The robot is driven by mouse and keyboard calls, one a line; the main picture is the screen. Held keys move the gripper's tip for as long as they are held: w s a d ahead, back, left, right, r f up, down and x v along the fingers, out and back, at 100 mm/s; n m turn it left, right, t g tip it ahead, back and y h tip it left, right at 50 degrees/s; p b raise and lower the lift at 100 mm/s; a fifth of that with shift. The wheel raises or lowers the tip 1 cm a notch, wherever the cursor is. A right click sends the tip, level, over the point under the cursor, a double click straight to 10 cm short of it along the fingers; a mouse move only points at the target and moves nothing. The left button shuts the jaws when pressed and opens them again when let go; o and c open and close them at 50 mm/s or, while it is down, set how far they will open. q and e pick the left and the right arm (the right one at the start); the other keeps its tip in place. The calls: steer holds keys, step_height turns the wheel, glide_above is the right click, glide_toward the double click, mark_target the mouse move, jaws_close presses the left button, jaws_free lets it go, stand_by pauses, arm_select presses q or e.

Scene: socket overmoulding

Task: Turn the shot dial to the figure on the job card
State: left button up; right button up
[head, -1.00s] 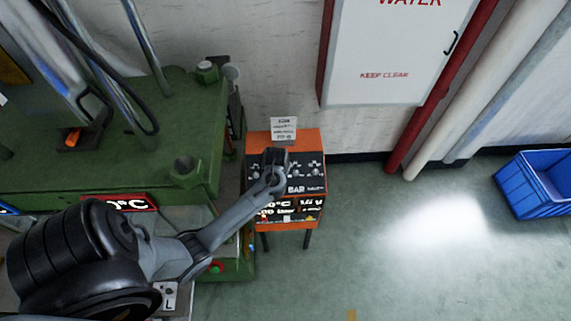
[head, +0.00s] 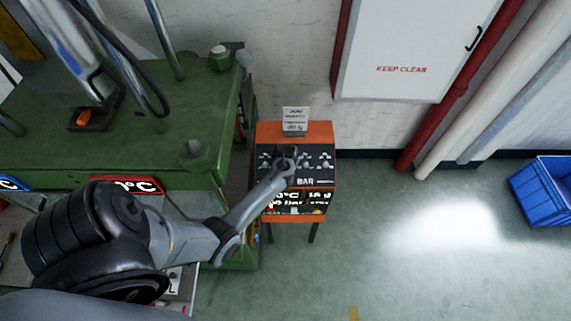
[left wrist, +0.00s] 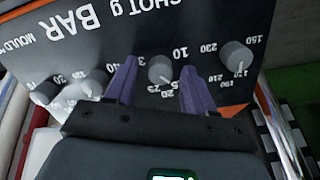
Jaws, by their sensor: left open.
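The orange control box (head: 263,130) stands by the wall with a dark dial panel (head: 325,165) on top. In the left wrist view the panel is upside down. The shot dial (left wrist: 160,68), a grey round knob above the "SHOT g" label in panel terms, has a scale including 10 and 20. My left gripper (left wrist: 158,80) is open, its purple fingers one on each side of this knob; I cannot tell if they touch it. The gripper also shows over the panel in the head view (head: 288,153). The job card (head: 294,120) stands behind the panel, its print too small to read.
Other knobs flank the shot dial: one with a 150 to 230 scale (left wrist: 235,56), and two more (left wrist: 95,82) (left wrist: 45,92) on the other side. A green press (head: 130,140) stands left of the box. A blue crate (head: 540,190) lies right; floor between is clear.

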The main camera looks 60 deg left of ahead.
arm_select(q)
jaws_close()
stand_by(0.3)
steer(key=shift+r+m+p, duration=0.1)
steer(key=shift+m+p, duration=0.6)
steer(key=shift+p, duration=0.1)
steer(key=shift+m+p, duration=0.9)
steer(key=shift+m, duration=0.2)
steer(key=m+p, duration=0.1)
steer(key=m, duration=0.2)
steer(key=shift+p, duration=0.4)
steer(key=shift+m, duration=0.5)
steer(key=shift+f, duration=0.2)
